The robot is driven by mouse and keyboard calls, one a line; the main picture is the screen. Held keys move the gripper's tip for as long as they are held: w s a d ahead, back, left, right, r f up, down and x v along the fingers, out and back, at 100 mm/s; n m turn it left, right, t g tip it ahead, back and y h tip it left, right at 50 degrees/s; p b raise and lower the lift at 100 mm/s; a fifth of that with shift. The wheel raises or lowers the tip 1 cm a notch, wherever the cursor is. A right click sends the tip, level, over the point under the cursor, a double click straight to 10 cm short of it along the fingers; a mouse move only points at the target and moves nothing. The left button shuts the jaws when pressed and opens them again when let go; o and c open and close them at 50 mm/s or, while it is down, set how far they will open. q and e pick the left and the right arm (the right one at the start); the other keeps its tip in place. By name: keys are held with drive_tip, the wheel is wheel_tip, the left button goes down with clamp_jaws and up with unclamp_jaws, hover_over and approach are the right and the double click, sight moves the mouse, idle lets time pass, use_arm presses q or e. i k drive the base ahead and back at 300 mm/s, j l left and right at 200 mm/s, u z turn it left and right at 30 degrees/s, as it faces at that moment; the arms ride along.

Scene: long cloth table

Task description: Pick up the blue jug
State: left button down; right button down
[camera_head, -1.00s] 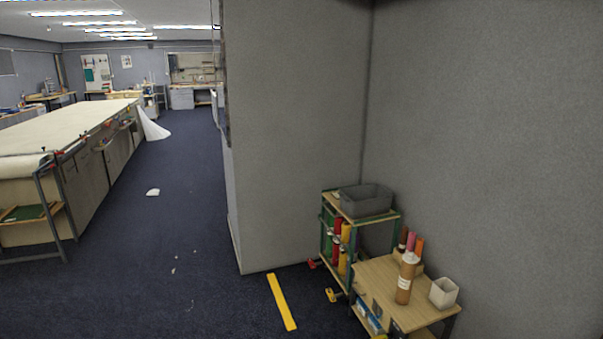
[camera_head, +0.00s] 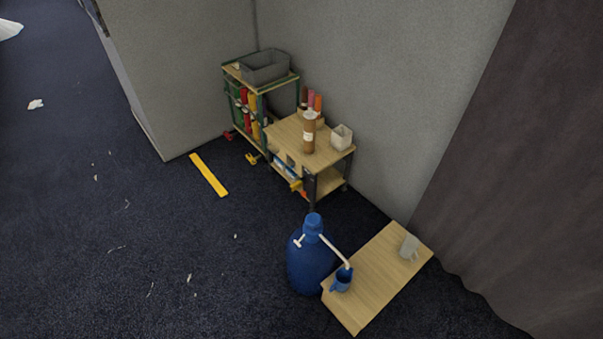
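A small blue jug (camera_head: 342,282) is at the left edge of a low wooden table (camera_head: 378,276), in the lower middle of the head view. A large blue bottle (camera_head: 308,265) with a blue cap stands on the floor just left of that table. A pale spout runs from the bottle's top down to the small jug. I cannot tell whether the spout touches the jug. Neither of my grippers is in view.
A white cup (camera_head: 409,246) stands at the table's far right. Behind are a wooden cart (camera_head: 290,131) with a brown bottle (camera_head: 309,132) and a shelf cart with a grey bin (camera_head: 265,67). A dark curtain (camera_head: 520,170) hangs at right.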

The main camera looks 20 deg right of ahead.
sight(340, 288)
drive_tip(key=k+l+z, duration=0.15)
drive_tip(key=k+z, duration=0.25)
drive_tip(key=k+l+z, duration=0.25)
drive_tip(key=z, duration=0.15)
